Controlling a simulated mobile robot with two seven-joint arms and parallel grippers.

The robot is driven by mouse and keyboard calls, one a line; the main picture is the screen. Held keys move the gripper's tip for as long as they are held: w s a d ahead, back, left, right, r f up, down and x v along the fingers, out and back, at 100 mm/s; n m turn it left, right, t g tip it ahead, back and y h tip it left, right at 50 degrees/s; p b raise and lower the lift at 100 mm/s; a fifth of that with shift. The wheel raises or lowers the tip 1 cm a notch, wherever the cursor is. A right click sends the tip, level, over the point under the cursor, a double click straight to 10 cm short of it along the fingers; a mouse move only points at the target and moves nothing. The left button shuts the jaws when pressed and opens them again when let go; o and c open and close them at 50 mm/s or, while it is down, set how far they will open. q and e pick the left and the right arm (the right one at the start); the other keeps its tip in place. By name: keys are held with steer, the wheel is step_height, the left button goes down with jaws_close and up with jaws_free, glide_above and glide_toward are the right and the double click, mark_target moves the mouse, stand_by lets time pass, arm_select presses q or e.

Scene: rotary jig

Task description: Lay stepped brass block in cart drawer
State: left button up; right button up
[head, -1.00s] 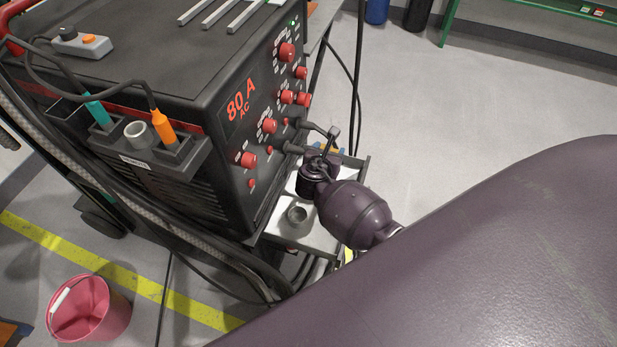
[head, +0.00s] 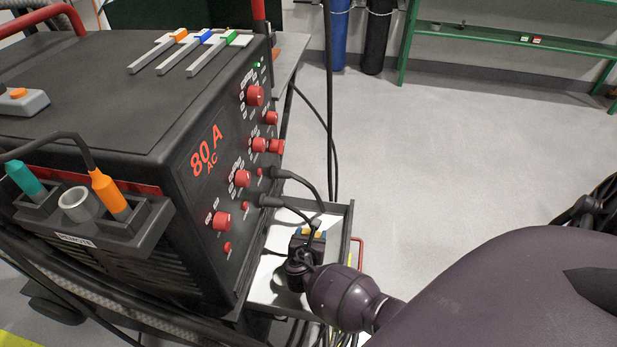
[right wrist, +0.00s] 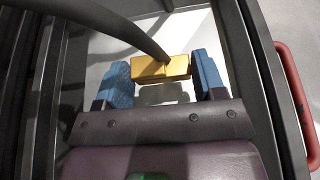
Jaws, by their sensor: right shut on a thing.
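The stepped brass block (right wrist: 161,68) sits between the blue fingertips of my right gripper (right wrist: 163,78), which is shut on it. A dark cable crosses in front of the block in the right wrist view. The open cart drawer (head: 345,222) has a white floor and dark walls. My right gripper (head: 310,236) is inside the drawer's outline in the head view. A shadow on the drawer floor (right wrist: 105,50) shows below the block, which appears held a little above it. In the head view the block is mostly hidden. My left gripper is not in view.
The welding machine (head: 150,110) stands left of the drawer, with red knobs and two cables hanging from its front near my gripper. A red handle (right wrist: 297,105) runs along the drawer's right side. The floor (head: 440,160) beyond is clear.

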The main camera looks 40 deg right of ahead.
steer(key=f+b, duration=0.1)
steer(key=f, duration=0.3)
steer(key=shift+s+f+b, duration=0.15)
steer(key=shift+s+b, duration=0.05)
steer(key=shift+b, duration=0.15)
steer(key=shift+w, duration=0.1)
steer(key=shift+w+r, duration=0.1)
steer(key=shift+r, duration=0.15)
steer(key=shift+f, duration=0.35)
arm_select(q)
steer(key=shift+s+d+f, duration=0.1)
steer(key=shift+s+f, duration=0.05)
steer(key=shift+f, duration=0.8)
arm_select(e)
steer(key=o, duration=1)
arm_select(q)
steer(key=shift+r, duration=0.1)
arm_select(e)
steer(key=shift+o, duration=0.2)
steer(key=shift+r, duration=0.15)
